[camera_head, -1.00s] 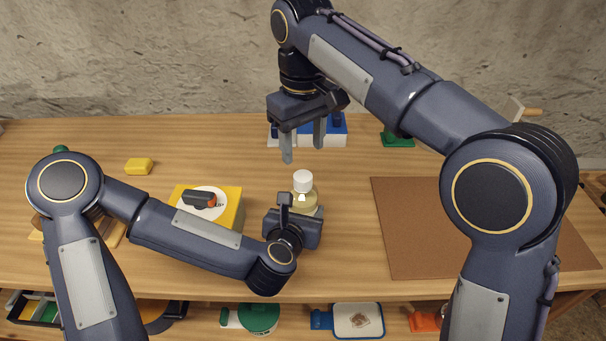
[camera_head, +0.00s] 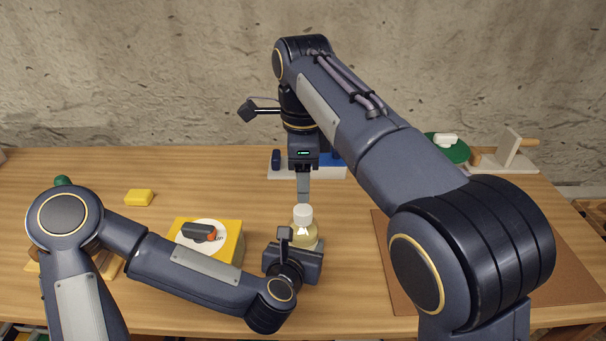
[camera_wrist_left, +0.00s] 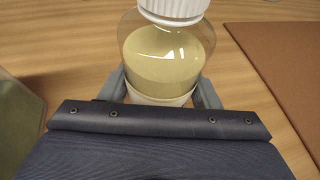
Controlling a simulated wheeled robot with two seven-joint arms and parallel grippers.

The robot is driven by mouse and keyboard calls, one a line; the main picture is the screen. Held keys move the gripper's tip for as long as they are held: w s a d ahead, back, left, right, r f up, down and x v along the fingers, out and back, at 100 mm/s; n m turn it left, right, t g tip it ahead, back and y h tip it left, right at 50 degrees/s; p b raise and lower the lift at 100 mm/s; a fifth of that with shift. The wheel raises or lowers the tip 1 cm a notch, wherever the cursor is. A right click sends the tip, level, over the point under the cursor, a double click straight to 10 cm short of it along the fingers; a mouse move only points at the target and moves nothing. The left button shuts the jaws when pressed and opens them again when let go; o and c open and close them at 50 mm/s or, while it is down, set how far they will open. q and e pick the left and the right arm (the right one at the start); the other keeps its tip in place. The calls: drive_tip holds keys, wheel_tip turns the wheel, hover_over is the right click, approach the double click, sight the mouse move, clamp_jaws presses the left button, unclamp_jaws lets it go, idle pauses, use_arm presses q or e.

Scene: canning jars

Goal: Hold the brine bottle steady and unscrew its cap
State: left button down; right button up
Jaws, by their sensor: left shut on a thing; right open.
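The brine bottle (camera_head: 304,235) stands upright on the table, a clear bottle of yellowish liquid with a white cap (camera_head: 303,212) on it. In the left wrist view the bottle (camera_wrist_left: 165,62) shows between my left fingers, with the ribbed white cap (camera_wrist_left: 174,8) cut off at the top edge. My left gripper (camera_head: 292,244) is shut on the bottle's lower body. My right gripper (camera_head: 303,198) points straight down, just above or behind the cap. It is open and seen edge-on, so the finger gap is hidden. I cannot tell whether it touches the cap.
A yellow box (camera_head: 229,239) with a dark-handled item on top stands left of the bottle. A yellow block (camera_head: 139,197) lies farther left. A blue-and-white rack (camera_head: 283,172) is behind my right gripper. A brown mat (camera_head: 388,262) lies right, and a green round item (camera_head: 447,148) is at the back right.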

sight(303, 210)
drive_tip(key=shift+f, duration=4)
